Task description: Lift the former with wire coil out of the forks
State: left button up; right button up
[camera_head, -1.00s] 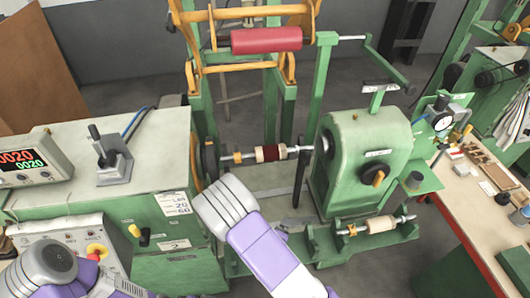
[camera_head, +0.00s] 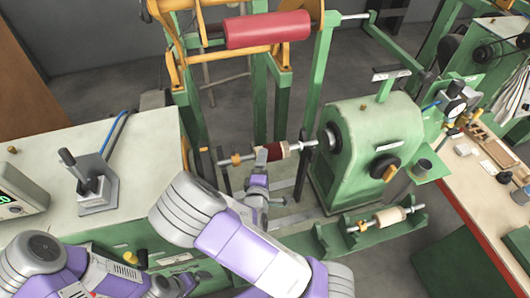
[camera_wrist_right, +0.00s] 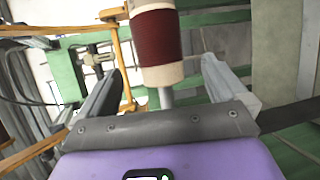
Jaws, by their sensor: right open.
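The former with wire coil (camera_head: 278,152) has cream ends and a dark red winding. It sits on a metal shaft (camera_head: 309,144) lying across two dark upright forks (camera_head: 301,176). My right gripper (camera_head: 260,170) is just below and in front of the former in the head view, hiding part of it. In the right wrist view the former (camera_wrist_right: 157,35) lies ahead between the two fingers (camera_wrist_right: 163,66), which are spread open with gaps on both sides.
A green winding machine (camera_head: 365,145) stands right of the forks. Another shaft with a pale former (camera_head: 388,217) lies in a green cradle (camera_head: 335,240) below it. A red roll (camera_head: 266,30) hangs above. A cabinet with a lever (camera_head: 90,180) stands left.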

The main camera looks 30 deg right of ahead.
aim_at(278, 151)
jog(key=x, duration=0.4)
jog(key=shift+w+d, duration=0.1)
jog(key=shift+w, duration=0.15)
jog(key=shift+c, duration=0.3)
jog(key=c, duration=1.6)
